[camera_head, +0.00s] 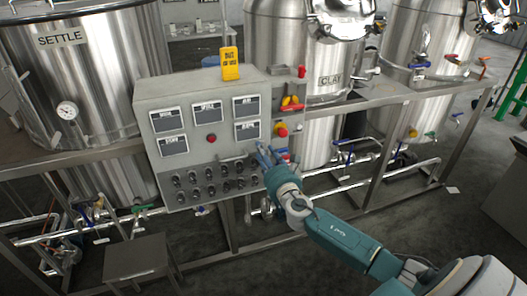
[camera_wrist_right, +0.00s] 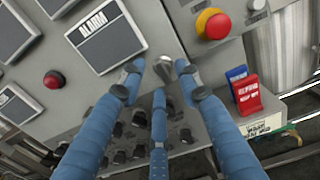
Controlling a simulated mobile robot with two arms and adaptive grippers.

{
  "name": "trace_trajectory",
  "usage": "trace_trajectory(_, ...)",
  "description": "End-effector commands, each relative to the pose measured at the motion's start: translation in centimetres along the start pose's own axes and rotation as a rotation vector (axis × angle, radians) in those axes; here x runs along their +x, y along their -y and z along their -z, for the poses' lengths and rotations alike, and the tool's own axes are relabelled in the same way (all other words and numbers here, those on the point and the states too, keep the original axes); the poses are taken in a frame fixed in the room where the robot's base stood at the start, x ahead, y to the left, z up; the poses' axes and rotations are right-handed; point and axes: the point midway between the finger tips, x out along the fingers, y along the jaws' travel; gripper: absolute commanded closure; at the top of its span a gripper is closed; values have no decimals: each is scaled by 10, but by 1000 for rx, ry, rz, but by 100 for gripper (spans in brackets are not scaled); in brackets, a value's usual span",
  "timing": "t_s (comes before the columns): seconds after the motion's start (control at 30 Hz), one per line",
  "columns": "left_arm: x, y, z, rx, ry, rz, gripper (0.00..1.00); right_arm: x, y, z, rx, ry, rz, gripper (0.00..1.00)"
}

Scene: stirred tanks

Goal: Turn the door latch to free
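The grey control cabinet (camera_head: 200,88) stands between the tanks. A small metallic latch or knob (camera_wrist_right: 165,68) sits near the lower right edge of its front panel, below the ALARM display (camera_wrist_right: 108,40). My right gripper (camera_head: 266,150) is at that edge in the head view and covers the latch there. In the right wrist view its blue fingers (camera_wrist_right: 160,74) are apart, with two tips on either side of the latch and a third below it. I cannot tell whether they touch it. The latch's marking cannot be read. My left gripper is out of view.
A red and yellow emergency button (camera_wrist_right: 213,24) and red and blue switches (camera_wrist_right: 246,94) sit close right of the fingers. Rows of black knobs (camera_head: 213,181) lie below. Pipes and frame rails run beneath.

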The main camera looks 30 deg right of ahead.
Motion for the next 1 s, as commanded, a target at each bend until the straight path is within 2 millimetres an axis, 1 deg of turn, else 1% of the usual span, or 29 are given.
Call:
trace_trajectory(0.1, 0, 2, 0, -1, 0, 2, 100, 7, 0, 0, 1, -1, 0, 67)
trace_trajectory(0.37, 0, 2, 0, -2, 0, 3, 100, 8, -1, 0, 1, -1, -1, 67)
trace_trajectory(0.4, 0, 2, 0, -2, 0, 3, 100, 8, -1, 0, 1, -1, -1, 71)
trace_trajectory(0.47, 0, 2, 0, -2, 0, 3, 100, 8, 0, 0, 1, -1, -1, 83)
trace_trajectory(0.53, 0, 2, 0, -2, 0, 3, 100, 8, 0, 1, 1, -1, -1, 97)
trace_trajectory(0.57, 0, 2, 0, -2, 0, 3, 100, 8, 0, 0, 1, -1, -1, 100)
trace_trajectory(0.83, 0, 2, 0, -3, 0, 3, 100, 8, 0, 1, 11, -1, -1, 100)
trace_trajectory(1.0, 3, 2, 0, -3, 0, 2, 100, 8, 0, 2, 61, -2, -1, 100)
